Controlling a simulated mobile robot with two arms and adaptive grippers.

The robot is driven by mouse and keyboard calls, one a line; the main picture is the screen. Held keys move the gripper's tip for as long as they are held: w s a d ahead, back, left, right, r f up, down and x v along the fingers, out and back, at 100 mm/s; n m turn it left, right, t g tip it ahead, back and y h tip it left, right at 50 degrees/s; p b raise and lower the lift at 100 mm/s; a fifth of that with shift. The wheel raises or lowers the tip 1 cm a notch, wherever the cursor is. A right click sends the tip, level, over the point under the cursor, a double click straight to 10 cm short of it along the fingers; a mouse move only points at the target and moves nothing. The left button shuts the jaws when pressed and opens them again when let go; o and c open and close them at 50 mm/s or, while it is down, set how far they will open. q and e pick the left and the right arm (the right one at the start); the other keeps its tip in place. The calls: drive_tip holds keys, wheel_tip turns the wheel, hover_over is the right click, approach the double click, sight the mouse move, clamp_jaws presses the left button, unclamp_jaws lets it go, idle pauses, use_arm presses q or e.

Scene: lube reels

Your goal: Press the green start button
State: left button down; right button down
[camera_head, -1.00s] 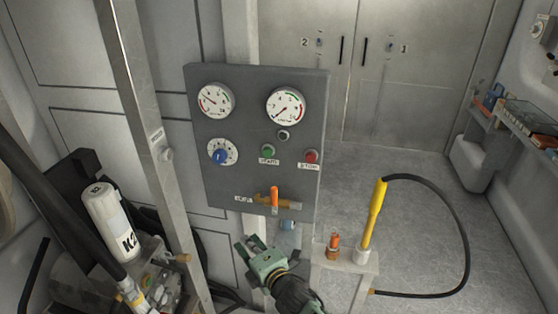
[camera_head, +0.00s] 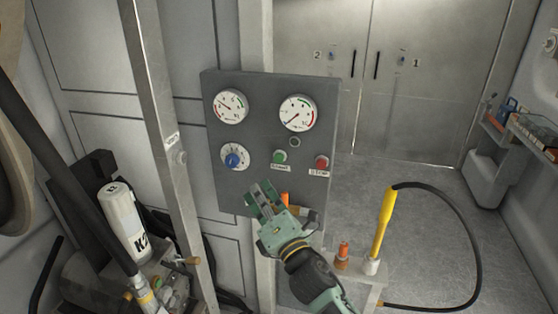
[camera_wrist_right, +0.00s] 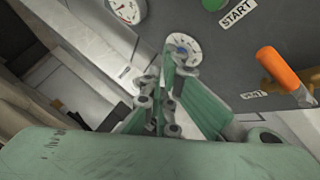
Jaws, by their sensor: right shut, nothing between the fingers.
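The green start button (camera_head: 280,157) sits on the grey control panel (camera_head: 215,125), above a label reading START. In the right wrist view the button (camera_wrist_right: 213,4) shows at the top edge, partly cut off, beside its START label. My right gripper (camera_head: 262,192) is shut and empty, in front of the lower part of the panel, below and a little left of the button. It looks apart from the button. In the right wrist view the fingers (camera_wrist_right: 168,75) point up toward the blue-knob dial. My left gripper is not in view.
A red stop button (camera_head: 321,162) sits right of the green one. A blue knob (camera_head: 233,160) and two gauges share the panel. An orange-handled valve (camera_head: 285,199) is partly hidden behind my gripper. A yellow-handled tool (camera_head: 384,222) with a black hose stands at right.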

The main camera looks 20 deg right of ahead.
sight(279, 158)
drive_tip(key=w+d+b, duration=0.1)
drive_tip(key=w+d, duration=0.4)
drive_tip(key=w, duration=0.2)
drive_tip(key=shift+w, duration=0.15)
drive_tip(key=shift+w, duration=0.1)
idle(1.5)
drive_tip(key=shift+w+d+b, duration=0.2)
drive_tip(key=shift+w+b, duration=0.05)
drive_tip(key=shift+b, duration=0.05)
drive_tip(key=shift+w+d, duration=0.3)
drive_tip(key=shift+w, duration=0.1)
idle(0.7)
idle(0.3)
drive_tip(key=shift+s+a, duration=0.5)
drive_tip(key=shift+s, duration=0.3)
